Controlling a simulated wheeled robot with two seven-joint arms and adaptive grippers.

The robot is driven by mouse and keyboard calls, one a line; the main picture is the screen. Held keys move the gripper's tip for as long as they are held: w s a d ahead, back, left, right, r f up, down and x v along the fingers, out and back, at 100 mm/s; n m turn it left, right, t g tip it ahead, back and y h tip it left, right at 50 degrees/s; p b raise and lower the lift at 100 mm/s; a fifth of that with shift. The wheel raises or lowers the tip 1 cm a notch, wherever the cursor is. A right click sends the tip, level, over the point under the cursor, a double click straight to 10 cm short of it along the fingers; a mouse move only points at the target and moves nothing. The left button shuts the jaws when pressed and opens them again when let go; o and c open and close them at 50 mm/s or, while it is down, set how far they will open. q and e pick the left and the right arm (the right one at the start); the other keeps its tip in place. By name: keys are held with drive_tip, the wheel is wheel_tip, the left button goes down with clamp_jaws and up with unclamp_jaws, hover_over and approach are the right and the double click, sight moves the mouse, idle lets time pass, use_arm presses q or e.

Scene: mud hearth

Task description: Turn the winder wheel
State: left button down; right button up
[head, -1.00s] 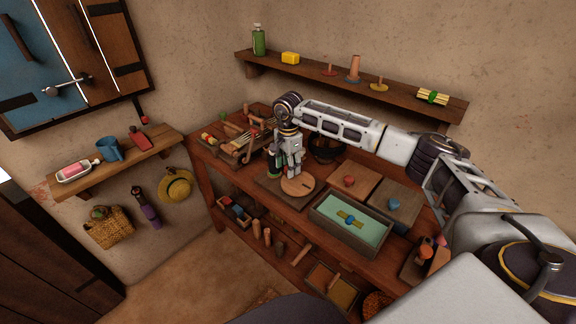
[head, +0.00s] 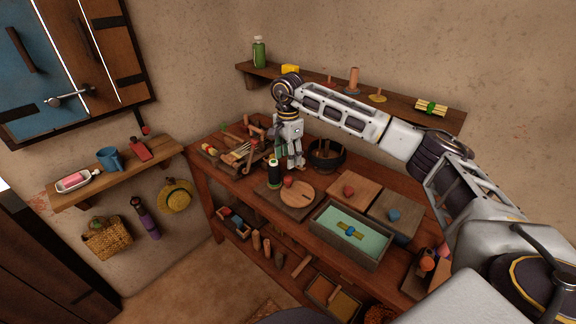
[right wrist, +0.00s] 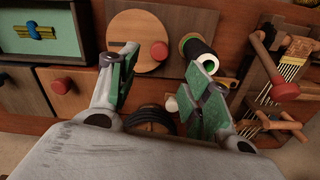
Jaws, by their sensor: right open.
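The winder wheel (head: 299,194) is a round, light wooden disc lying on a dark board (head: 268,199) on the workbench. A red knob (head: 287,181) stands near its rim. The right wrist view shows the wheel (right wrist: 130,38) and the red knob (right wrist: 159,51) beyond my fingertips. A dark thread spool (head: 273,173) stands upright beside the wheel. My right gripper (head: 291,165) is open, pointing down, behind the knob and apart from it. In the right wrist view its fingers (right wrist: 165,72) are spread with nothing held between them. My left gripper is out of view.
A rack with pronged tools (head: 237,156) stands left of the spool, and a dark bowl (head: 327,160) stands close behind on the right. A green-lined tray (head: 320,238) and knobbed wooden boxes (head: 352,190) crowd the right. A wall shelf (head: 395,100) runs behind my right arm.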

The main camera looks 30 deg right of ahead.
drive_tip(key=shift+r, duration=1.55)
drive_tip(key=shift+f, duration=0.1)
